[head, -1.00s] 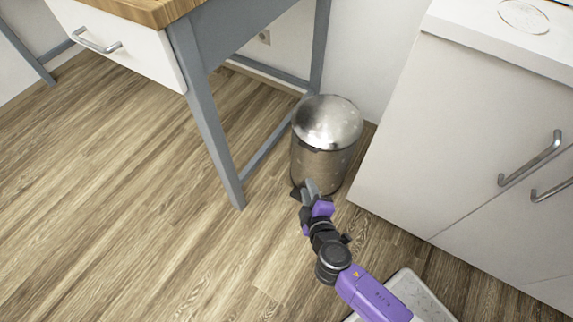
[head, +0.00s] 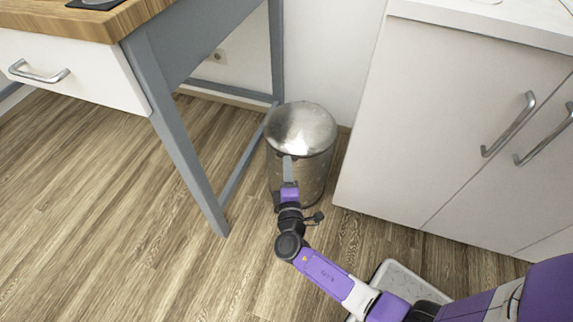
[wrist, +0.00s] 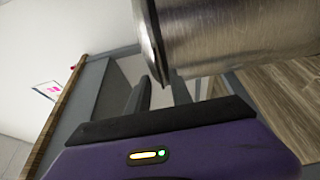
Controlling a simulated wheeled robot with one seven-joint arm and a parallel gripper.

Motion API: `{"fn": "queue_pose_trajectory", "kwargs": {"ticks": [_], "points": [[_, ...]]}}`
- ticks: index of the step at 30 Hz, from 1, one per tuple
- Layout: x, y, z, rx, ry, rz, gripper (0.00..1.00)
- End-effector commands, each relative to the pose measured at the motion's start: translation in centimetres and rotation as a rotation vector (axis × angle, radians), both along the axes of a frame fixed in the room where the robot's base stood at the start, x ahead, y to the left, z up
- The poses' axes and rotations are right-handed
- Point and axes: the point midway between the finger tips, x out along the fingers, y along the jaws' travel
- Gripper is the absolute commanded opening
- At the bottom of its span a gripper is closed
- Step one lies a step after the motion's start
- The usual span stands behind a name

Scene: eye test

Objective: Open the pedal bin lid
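The metal pedal bin (head: 314,172) stands upright on the floor between the table and the white cabinet. Its domed lid (head: 301,125) looks shut. My gripper (head: 287,162) is at the bin's front, with its fingers up near the lid's rim. In the wrist view the bin body (wrist: 235,35) lies sideways across the top, with the lid's edge (wrist: 147,35) to its left. My gripper's fingers (wrist: 163,84) are apart there, just below the rim. I cannot tell whether they touch it. The pedal is not visible, with my arm in front of the bin's base.
A wood-topped table with a grey leg (head: 180,145) and a white drawer (head: 65,72) stands left of the bin. The white cabinet (head: 430,120) is close on the right. The floor (head: 90,220) at left is clear.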

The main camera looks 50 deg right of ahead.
Motion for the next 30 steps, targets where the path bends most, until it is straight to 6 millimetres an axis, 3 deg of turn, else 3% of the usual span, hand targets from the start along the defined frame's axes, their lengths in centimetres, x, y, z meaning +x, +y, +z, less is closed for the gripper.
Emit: {"fn": "queue_pose_trajectory", "kwargs": {"ticks": [6,14,19,30], "points": [[1.18,-1.24,-0.03,0.001,-0.001,0.001,0.26],[1.27,-1.35,0.01,0.001,0.001,0.001,0.26],[1.26,-1.32,0.0,0.001,0.001,0.002,0.0],[1.24,-1.31,-0.02,0.001,0.001,0.002,0.0]]}}
